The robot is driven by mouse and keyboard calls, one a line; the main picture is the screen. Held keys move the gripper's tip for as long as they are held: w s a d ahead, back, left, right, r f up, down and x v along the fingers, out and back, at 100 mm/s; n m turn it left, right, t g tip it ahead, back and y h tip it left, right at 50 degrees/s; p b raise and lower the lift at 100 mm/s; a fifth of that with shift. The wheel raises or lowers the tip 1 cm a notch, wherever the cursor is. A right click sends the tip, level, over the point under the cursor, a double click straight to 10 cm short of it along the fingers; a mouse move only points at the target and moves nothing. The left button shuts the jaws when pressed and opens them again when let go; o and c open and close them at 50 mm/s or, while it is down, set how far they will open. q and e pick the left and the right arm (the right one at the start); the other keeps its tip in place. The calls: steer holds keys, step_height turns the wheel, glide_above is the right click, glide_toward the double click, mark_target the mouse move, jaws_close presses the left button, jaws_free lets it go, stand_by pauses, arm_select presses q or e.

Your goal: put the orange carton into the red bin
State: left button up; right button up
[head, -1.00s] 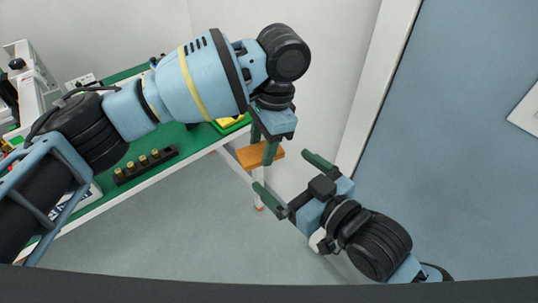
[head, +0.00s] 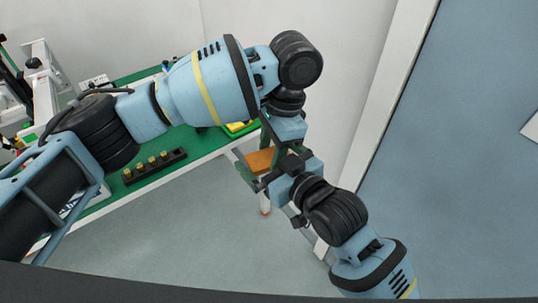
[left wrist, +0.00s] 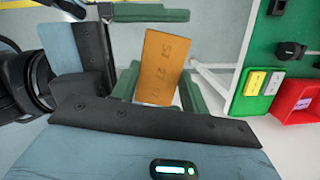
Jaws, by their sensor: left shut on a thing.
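The orange carton (head: 260,161) is off the table, in front of its edge, between my two hands. In the left wrist view the orange carton (left wrist: 162,66) sits between the green fingers of my left gripper (left wrist: 158,90), which is shut on it. My left gripper (head: 268,142) reaches it from above in the head view. My right gripper (head: 265,168) comes from the lower right, its fingers spread on either side of the carton; in the left wrist view a gap shows beside its upper finger. The red bin (left wrist: 296,103) stands at the right edge of the left wrist view; I cannot make it out in the head view.
The green table (head: 197,145) with a white edge lies at the left. On it are a black rack (head: 154,166) with several brass-coloured pieces and a yellow item (head: 238,127). A white machine stands at the far left. The floor is clear; a blue-grey door is at the right.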

steer(key=c, duration=0.7)
arm_select(q)
steer(key=o, duration=0.8)
